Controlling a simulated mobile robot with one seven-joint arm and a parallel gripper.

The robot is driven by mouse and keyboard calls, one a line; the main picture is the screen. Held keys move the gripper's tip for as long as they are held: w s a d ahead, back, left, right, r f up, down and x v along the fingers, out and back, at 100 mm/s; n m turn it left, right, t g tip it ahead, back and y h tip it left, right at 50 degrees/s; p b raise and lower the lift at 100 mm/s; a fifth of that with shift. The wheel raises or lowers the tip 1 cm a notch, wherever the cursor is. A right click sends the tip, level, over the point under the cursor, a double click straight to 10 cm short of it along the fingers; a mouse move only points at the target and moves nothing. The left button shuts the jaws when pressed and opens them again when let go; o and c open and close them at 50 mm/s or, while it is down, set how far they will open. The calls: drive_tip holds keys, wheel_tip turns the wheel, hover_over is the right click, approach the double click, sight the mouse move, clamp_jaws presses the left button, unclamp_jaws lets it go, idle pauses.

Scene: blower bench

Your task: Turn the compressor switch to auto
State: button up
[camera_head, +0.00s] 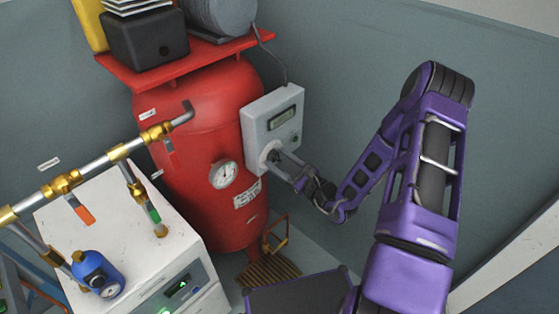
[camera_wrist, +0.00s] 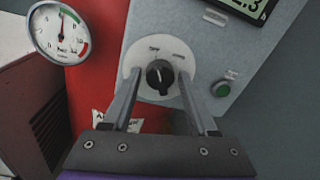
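The compressor switch is a black rotary knob (camera_wrist: 160,75) on a round white plate (camera_wrist: 148,52) with small printed labels, too blurred to read surely. It sits low on the grey control box (camera_head: 258,112) fixed to the red compressor tank (camera_head: 195,130). In the wrist view its pointer mark is roughly upright. My gripper (camera_wrist: 157,82) is open, with one finger on each side of the knob and visible gaps between. In the head view my gripper (camera_head: 277,158) reaches the box from the right and hides most of the knob.
The box also has a display (camera_head: 282,118) and a green button (camera_wrist: 222,89). A pressure gauge (camera_head: 223,174) is on the tank, left of the box. A white cabinet (camera_head: 105,210) and brass-fitted pipes (camera_head: 118,152) stand at left. The wall at right is clear.

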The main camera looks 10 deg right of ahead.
clamp_jaws()
drive_tip(key=shift+r, duration=0.1)
drive_tip(key=m+p, duration=0.2)
drive_tip(key=shift+r+m, duration=0.1)
drive_tip(key=shift+m, duration=0.3)
drive_tip(key=m+p, duration=0.2)
drive_tip(key=shift+d+m, duration=0.1)
drive_tip(key=shift+m, duration=0.3)
drive_tip(key=shift+m+g+p, duration=0.3)
drive_tip(key=shift+m+p, duration=0.4)
drive_tip(key=shift+m, duration=0.5)
drive_tip(key=shift+m+p, duration=0.75)
drive_tip(key=shift+m, duration=0.95)
